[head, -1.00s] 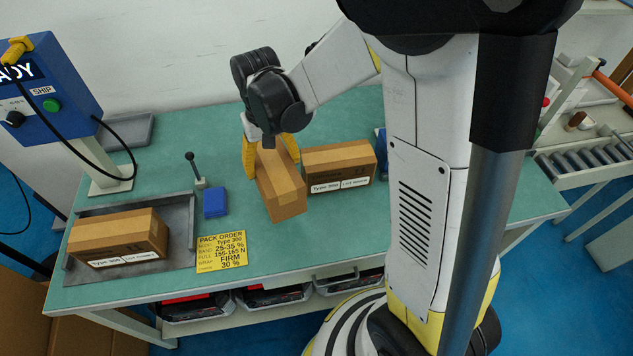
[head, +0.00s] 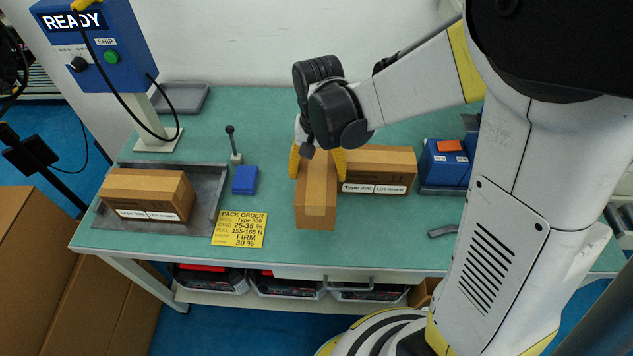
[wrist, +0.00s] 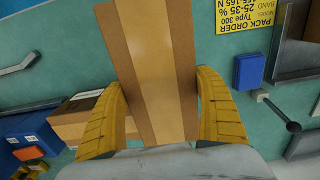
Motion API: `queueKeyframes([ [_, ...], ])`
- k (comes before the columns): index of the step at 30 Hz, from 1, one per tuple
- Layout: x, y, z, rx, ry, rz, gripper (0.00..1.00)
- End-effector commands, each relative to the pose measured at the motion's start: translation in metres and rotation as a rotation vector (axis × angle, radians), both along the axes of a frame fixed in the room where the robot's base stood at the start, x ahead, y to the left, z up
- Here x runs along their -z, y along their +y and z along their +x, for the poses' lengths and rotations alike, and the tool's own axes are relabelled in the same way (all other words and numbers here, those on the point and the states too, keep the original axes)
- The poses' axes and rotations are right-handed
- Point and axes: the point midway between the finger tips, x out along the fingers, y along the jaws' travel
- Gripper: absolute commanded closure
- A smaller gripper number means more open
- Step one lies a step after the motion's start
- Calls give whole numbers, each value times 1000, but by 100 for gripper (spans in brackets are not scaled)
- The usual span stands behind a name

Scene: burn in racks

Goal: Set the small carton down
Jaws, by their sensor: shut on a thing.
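The small brown carton (head: 316,205), with a lighter tape strip along it, is between the yellow fingers of my gripper (head: 317,165). In the wrist view the fingers of my gripper (wrist: 162,115) press its two long sides, and the carton (wrist: 155,65) points away from the palm. Its long side runs toward the table's front edge. It is over the middle of the green table or resting on it; I cannot tell whether its underside touches. Its far end is hidden under my wrist.
A carton labelled Type 200 (head: 385,165) stands close on the right. A Type 300 carton (head: 147,188) lies in a grey tray (head: 205,225) at left. A blue block (head: 244,180), a small lever (head: 232,145) and a yellow pack order card (head: 239,229) lie between. A blue bin (head: 442,165) stands right.

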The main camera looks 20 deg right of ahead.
Motion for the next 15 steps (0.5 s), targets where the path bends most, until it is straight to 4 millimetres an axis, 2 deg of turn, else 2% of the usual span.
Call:
queueKeyframes([
  [5,10,0,0,0,0,0,62],
  [12,45,0,0,0,0,0,62],
  [15,50,0,0,0,0,0,62],
])
